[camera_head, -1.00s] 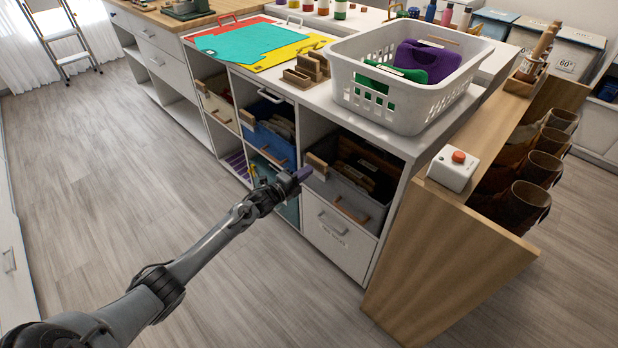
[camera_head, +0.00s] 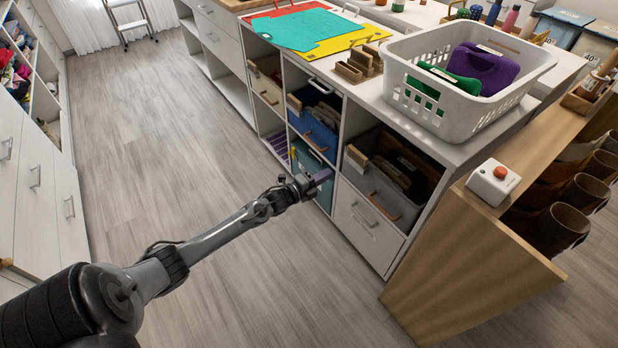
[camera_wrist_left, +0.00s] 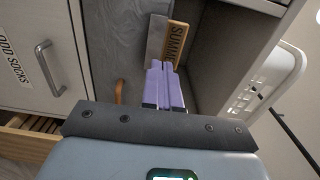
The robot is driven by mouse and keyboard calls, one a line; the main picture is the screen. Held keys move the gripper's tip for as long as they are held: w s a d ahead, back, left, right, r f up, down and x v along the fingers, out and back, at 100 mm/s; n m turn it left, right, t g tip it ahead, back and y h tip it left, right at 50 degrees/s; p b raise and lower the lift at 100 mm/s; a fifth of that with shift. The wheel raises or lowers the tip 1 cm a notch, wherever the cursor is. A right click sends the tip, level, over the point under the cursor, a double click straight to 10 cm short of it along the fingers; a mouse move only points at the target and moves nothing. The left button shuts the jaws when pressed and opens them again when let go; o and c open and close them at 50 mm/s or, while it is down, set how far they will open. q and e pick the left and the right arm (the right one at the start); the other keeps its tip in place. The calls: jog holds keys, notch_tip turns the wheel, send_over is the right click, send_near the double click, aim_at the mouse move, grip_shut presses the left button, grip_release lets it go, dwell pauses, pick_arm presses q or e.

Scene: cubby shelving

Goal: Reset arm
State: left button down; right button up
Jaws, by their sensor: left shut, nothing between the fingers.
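My left arm reaches in from the lower left in the head view. Its gripper (camera_head: 322,177) has purple fingers, held together with nothing between them. It is in front of the cubby shelving (camera_head: 338,205), near the border between the teal bin and the grey bin; I cannot tell whether it touches anything. In the left wrist view the shut fingers (camera_wrist_left: 164,88) point toward a grey bin (camera_wrist_left: 125,50) with a wooden tag (camera_wrist_left: 178,42) lettered "SUMM", partly hidden. The right gripper is not in view.
A white laundry basket (camera_head: 465,95) with purple and green cloth stands on the counter. A red-button box (camera_head: 493,181) sits on the wooden side ledge (camera_head: 535,137). A drawer labelled "ODD SOCKS" (camera_wrist_left: 30,62) shows in the wrist view. The floor (camera_head: 160,150) left of the shelving is clear.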

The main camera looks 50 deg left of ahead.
pick_arm(q)
jog(key=s+d+p, duration=0.3)
jog(key=s+p, duration=0.4)
jog(key=s, duration=0.2)
jog(key=s+d+r+n+g+p, duration=0.5)
jog(key=d+r, duration=0.3)
jog(key=d, duration=0.4)
jog(key=s+d+r+n+g+p, duration=0.2)
jog(key=s+d+r+n+p, duration=0.2)
jog(key=s+d+r+p, duration=0.65)
jog(key=s+d+r+n+g+b, duration=0.3)
jog(key=s+n+g, duration=0.4)
notch_tip(320, 180, up, 38)
jog(key=p, duration=3.8)
jog(key=shift+w, duration=0.15)
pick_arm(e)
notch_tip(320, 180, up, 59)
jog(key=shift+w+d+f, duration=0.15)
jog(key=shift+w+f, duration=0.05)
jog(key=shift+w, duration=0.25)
